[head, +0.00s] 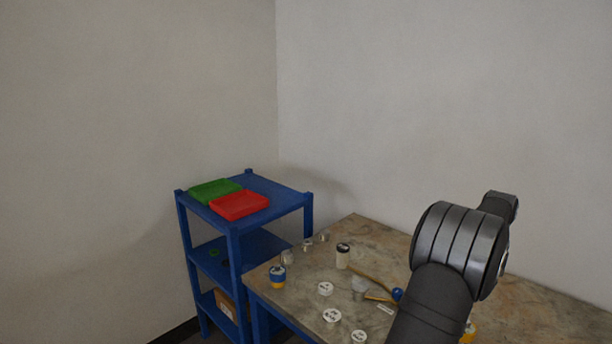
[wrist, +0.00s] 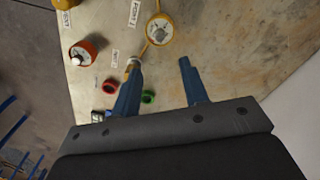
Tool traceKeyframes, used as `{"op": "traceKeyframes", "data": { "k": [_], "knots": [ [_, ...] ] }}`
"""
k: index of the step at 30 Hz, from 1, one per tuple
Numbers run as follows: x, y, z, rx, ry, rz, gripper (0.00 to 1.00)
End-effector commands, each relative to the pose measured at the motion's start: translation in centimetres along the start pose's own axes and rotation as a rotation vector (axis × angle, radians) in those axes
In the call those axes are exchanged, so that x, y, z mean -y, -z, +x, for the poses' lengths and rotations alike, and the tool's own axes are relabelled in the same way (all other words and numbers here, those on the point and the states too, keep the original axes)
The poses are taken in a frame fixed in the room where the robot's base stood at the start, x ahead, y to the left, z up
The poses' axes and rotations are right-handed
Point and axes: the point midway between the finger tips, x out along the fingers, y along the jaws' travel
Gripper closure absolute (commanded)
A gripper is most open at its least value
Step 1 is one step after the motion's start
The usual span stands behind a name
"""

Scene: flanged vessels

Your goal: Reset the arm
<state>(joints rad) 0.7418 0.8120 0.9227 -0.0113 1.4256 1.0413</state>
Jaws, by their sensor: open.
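My gripper (wrist: 160,65) shows in the wrist view as two blue fingers spread apart, pointing at the table from above. Nothing is visible between them. A yellow round vessel (wrist: 160,30) with a grey centre lies beyond the fingertips. A small white-rimmed object (wrist: 132,65) shows at the left fingertip; I cannot tell whether they touch. In the head view my arm stands at the right over the table, and the gripper is hidden or out of frame.
The stone-topped table (head: 530,309) holds a blue-yellow container (head: 277,276), a black-topped white vessel (head: 342,256) and several white discs. A blue shelf (head: 275,188) carries green (head: 214,190) and red (head: 240,205) trays.

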Motion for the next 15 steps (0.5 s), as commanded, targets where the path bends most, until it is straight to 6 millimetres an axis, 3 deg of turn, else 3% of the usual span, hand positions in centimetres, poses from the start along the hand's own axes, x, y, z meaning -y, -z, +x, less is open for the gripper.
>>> {"op": "traceKeyframes", "data": {
  "k": [15],
  "knots": [
    [-0.1,0.0,10.0,0.001,-0.003,0.0,0.59]
  ]
}}
